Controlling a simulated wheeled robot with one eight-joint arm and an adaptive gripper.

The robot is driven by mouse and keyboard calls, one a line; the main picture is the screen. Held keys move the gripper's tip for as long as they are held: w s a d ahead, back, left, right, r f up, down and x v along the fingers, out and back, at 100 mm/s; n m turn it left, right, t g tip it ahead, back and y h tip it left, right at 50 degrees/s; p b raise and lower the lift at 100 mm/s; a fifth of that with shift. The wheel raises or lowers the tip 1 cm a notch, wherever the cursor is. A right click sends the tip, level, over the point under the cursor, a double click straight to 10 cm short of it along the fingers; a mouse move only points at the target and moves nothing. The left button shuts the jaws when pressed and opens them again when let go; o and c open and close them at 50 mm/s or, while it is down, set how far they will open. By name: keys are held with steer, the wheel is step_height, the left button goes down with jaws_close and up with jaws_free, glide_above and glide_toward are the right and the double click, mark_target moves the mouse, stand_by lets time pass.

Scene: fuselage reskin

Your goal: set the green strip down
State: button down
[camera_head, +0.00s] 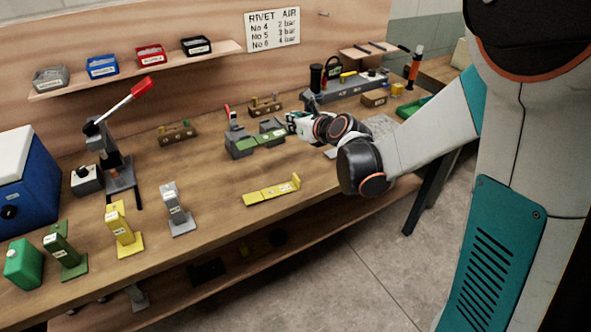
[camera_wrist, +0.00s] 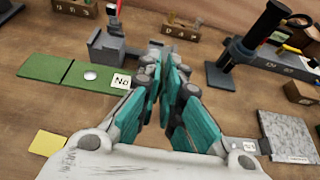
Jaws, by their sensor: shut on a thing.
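The green strip (camera_wrist: 45,68) lies flat in the wrist view, with a white label and a round pale spot near its right end. That end passes behind the left finger of my gripper (camera_wrist: 172,65). The fingers converge, and the grip point itself is hidden. In the head view the green strip (camera_head: 262,143) is at the grey fixture (camera_head: 236,129) in mid-bench. My gripper (camera_head: 291,122) is just to its right. I cannot tell whether the strip touches its support.
A yellow strip (camera_head: 268,192) with an upturned end lies at the bench's front. Grey, yellow and green stands (camera_head: 176,212) line the left front. A red-handled press (camera_head: 118,160) stands behind them. A grey plate (camera_wrist: 290,138) lies right of my gripper. Bare bench lies around the yellow strip.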

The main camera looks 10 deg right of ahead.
step_height(320, 180, down, 14)
steer(key=b, duration=0.5)
steer(key=shift+f, duration=0.15)
steer(key=shift+f, duration=0.1)
steer(key=shift+f, duration=0.1)
steer(key=c, duration=1.8)
jaws_free()
steer(key=shift+r, duration=0.2)
